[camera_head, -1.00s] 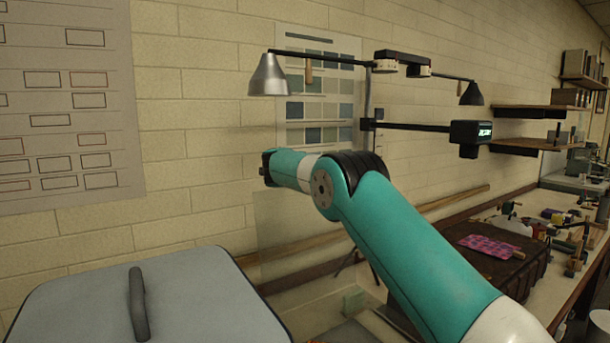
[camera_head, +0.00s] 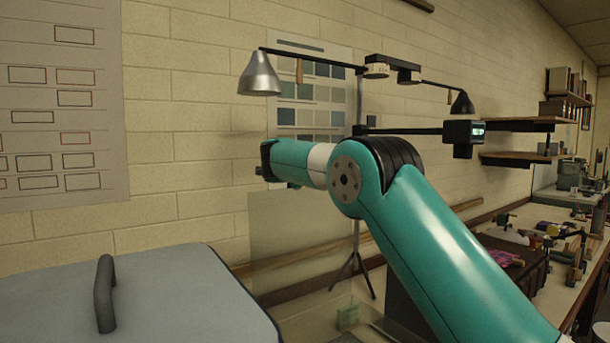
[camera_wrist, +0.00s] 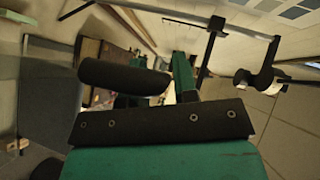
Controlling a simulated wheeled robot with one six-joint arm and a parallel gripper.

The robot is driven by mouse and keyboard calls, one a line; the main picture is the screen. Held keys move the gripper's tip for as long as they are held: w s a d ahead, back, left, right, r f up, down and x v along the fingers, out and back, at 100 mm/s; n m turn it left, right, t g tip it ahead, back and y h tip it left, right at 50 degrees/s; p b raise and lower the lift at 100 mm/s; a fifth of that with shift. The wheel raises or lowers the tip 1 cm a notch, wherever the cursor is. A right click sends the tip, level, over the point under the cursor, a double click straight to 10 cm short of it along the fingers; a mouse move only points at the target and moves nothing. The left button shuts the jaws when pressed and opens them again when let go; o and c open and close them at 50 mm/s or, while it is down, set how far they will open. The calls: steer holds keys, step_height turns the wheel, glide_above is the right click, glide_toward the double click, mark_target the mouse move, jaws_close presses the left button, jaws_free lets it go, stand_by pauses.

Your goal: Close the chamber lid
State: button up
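A pale grey-blue lid-like panel (camera_head: 180,290) with rounded corners lies at the lower left of the head view. A dark upright handle (camera_head: 105,293) stands on it; I take this for the chamber lid, though its hinge and lower edge are out of the picture. My teal arm reaches up from the lower right, and its dark wrist end is to the right of and above the panel, apart from it. My gripper (camera_wrist: 146,98) shows only as dark parts in the wrist view; its fingertips are unclear. I see nothing held.
A clear upright sheet (camera_head: 300,240) stands behind the arm, right of the panel. A lamp (camera_head: 260,75) and a black bar with a small display (camera_head: 463,131) hang near the wrist. A cluttered bench (camera_head: 560,290) runs along the right, below shelves (camera_head: 520,125).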

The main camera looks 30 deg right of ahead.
steer(key=shift+s+a+b, duration=0.3)
steer(key=shift+s+b, duration=0.1)
steer(key=shift+b, duration=0.05)
steer(key=b+v, duration=0.6)
steer(key=v, duration=1)
steer(key=shift+a+r+b, duration=0.15)
steer(key=shift+r+b, duration=0.1)
steer(key=shift+b, duration=0.1)
steer(key=shift+s, duration=0.1)
